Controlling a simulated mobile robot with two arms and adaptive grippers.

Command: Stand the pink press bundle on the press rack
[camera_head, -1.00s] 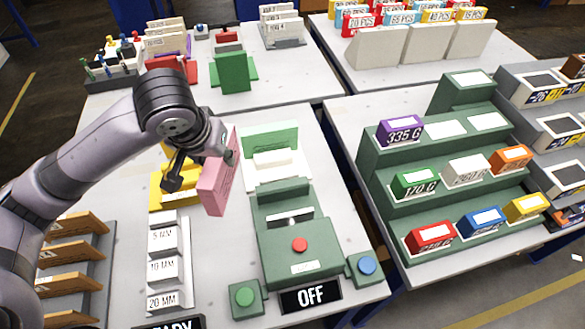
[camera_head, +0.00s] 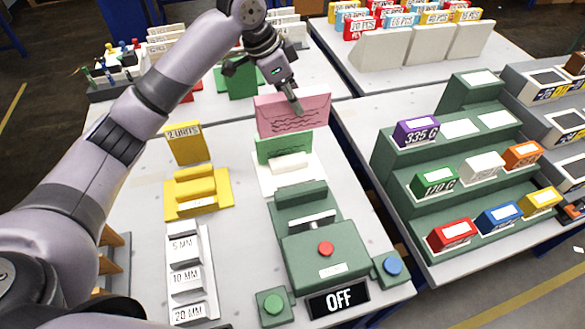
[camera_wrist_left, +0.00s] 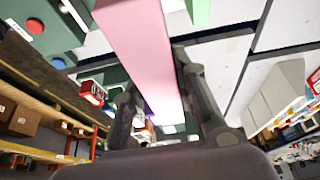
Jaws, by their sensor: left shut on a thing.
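The pink press bundle (camera_head: 285,118) is a flat pink slab with dark scribbled lines, its broad face toward the head camera. My left gripper (camera_head: 296,106) is shut on its upper edge. In the left wrist view the pink bundle (camera_wrist_left: 143,50) runs between the fingers. Its lower edge appears just behind or above a light-green upright panel on a white base (camera_head: 290,168); whether they touch I cannot tell. No label shows which piece is the press rack. A dark green stand (camera_head: 240,82) is farther back, partly hidden by my gripper. My right gripper is not in view.
In front is a green press machine (camera_head: 325,250) with a red button and an OFF sign (camera_head: 338,299). A yellow holder (camera_head: 197,194) with an upright yellow card (camera_head: 186,144) stands left. A green stepped rack (camera_head: 450,165) with labelled blocks stands on the right table.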

